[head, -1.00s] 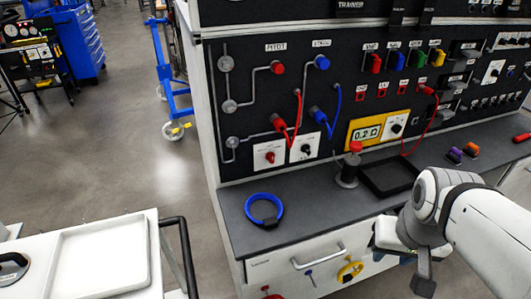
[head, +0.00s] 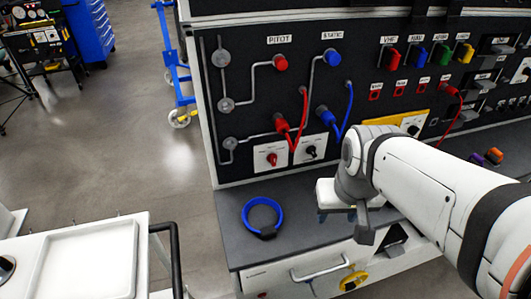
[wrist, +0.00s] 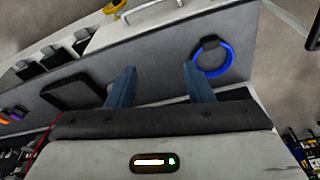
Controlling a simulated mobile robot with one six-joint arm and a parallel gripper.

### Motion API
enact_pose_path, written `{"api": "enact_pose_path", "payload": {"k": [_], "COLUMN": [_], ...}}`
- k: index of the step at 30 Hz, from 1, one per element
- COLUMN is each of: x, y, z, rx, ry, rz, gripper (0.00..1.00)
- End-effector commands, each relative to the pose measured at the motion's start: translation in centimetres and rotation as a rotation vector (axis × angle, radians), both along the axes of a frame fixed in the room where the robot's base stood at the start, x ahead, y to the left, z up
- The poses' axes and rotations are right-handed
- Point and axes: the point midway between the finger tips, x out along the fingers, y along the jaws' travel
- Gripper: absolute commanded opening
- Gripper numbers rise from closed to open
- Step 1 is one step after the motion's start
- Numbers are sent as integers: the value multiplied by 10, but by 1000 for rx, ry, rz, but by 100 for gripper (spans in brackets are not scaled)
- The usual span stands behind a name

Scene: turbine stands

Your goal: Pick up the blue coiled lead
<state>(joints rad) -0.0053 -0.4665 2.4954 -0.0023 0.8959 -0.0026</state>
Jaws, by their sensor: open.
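The blue coiled lead (head: 262,199) lies as a ring with a dark band on the grey bench top, near its left end. In the head view my gripper (head: 337,214) is to the right of the lead, apart from it and above the bench. In the wrist view my gripper (wrist: 158,80) shows two blue-grey fingers spread apart with nothing between them. The lead (wrist: 231,58) appears there beyond and just right of the right fingertip.
The panel (head: 250,105) with red and blue hoses rises behind the bench. A black tray (wrist: 72,92) lies on the bench. Drawers with a handle (head: 320,271) are below the bench front. A white cart (head: 80,262) stands at left, with open floor between.

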Motion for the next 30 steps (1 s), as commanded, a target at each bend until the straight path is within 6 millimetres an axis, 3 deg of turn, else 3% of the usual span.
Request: {"api": "enact_pose_path", "payload": {"k": [2, 3, 8, 15, 21, 30], "x": [9, 15, 52, 100, 116, 119], "y": [5, 21, 53, 104, 131, 137], "z": [-7, -13, -46, -108, -142, -173], "rx": [0, 1, -4, -16, -27, -29], "ry": [16, 27, 87, 172, 209, 218], "rz": [17, 23, 97, 206, 256, 267], "gripper": [54, 57, 69, 69, 69, 69]}}
